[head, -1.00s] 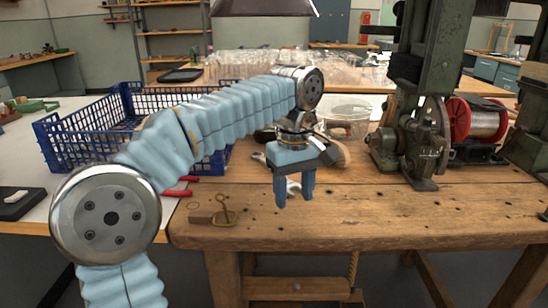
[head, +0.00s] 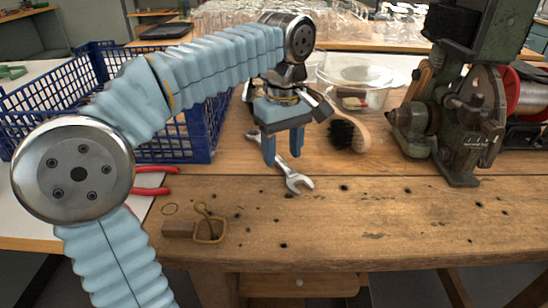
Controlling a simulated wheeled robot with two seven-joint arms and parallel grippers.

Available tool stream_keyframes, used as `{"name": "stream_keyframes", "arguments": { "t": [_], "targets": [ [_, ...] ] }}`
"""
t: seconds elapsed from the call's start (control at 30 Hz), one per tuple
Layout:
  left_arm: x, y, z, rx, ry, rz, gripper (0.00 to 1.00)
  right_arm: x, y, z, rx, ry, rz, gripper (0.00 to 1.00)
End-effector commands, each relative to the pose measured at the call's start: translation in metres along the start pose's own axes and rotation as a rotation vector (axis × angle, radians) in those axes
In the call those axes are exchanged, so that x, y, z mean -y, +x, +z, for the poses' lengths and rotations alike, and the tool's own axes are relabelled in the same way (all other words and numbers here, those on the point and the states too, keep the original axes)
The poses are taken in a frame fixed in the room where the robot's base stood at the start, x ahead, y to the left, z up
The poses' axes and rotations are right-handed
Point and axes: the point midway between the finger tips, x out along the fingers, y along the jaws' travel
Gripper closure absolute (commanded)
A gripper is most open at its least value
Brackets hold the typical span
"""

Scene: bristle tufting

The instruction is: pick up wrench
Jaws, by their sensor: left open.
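The wrench (head: 289,174) is silver and lies flat on the wooden workbench. Its open jaw end points toward the front right, and its far end runs back behind my left gripper. My left gripper (head: 283,160) is open, pointing down over the wrench, with its blue fingers on either side of the shaft. Whether the fingertips touch the bench I cannot tell. My right gripper is not in view.
A wooden brush (head: 348,132) with dark bristles lies just right of the gripper. A clear bowl (head: 366,92) stands behind it. A blue crate (head: 203,138) is at left, with red handles (head: 152,181) near it. A green machine (head: 455,125) stands at right. The front bench is mostly clear.

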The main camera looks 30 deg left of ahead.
Motion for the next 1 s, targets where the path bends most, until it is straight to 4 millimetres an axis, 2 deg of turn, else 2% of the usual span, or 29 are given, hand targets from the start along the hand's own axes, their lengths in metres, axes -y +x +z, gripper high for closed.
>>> {"name": "stream_keyframes", "arguments": {
  "t": [0.1, 0.37, 0.7, 1.0],
  "targets": [
    [0.0007, 0.0143, -0.0003, 0.000, -0.001, 0.000, 0.49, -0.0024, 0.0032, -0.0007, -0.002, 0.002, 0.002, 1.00],
    [0.0004, 0.0167, -0.0003, 0.001, -0.001, 0.000, 0.49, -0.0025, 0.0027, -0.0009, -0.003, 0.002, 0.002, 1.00],
    [0.0003, 0.0165, -0.0003, 0.001, -0.001, 0.000, 1.00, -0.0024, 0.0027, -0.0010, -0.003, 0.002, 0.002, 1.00],
    [0.0003, 0.0161, -0.0002, 0.000, -0.001, 0.001, 1.00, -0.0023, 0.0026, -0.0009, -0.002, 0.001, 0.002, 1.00]
  ]
}}
